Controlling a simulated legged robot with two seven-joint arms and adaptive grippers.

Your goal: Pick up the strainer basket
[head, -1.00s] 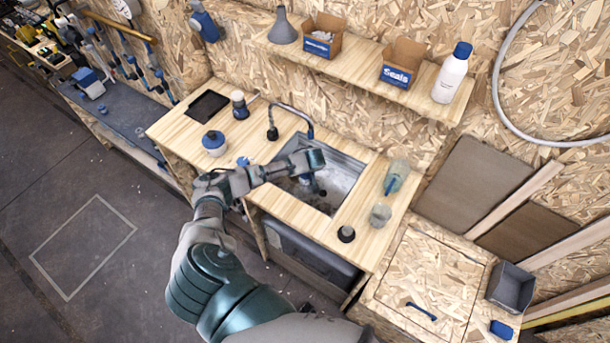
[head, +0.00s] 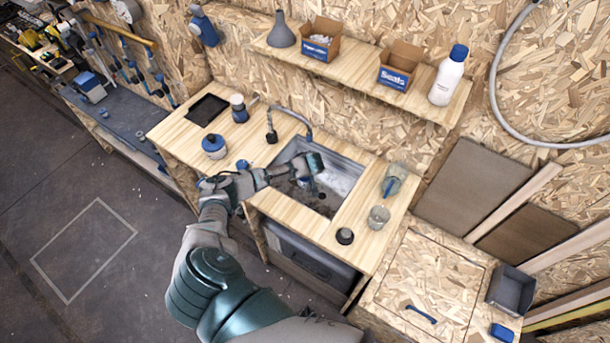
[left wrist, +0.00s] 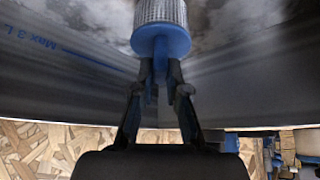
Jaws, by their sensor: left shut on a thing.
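The strainer basket (left wrist: 160,14) shows in the left wrist view as a metal mesh cylinder with a blue base and a blue stem. My left gripper (left wrist: 160,84) is shut on the blue stem. In the head view my left gripper (head: 317,190) hangs over the open sink (head: 338,180) in the wooden counter. The basket is mostly hidden by my gripper and wrist there. I cannot tell whether it touches the sink floor. My right gripper is not in view.
A curved faucet (head: 290,113) stands behind the sink. A glass jar (head: 394,178), a clear cup (head: 378,217) and a black round piece (head: 344,236) stand right of it. A blue-lidded pot (head: 214,146) stands left. A shelf (head: 355,75) hangs above.

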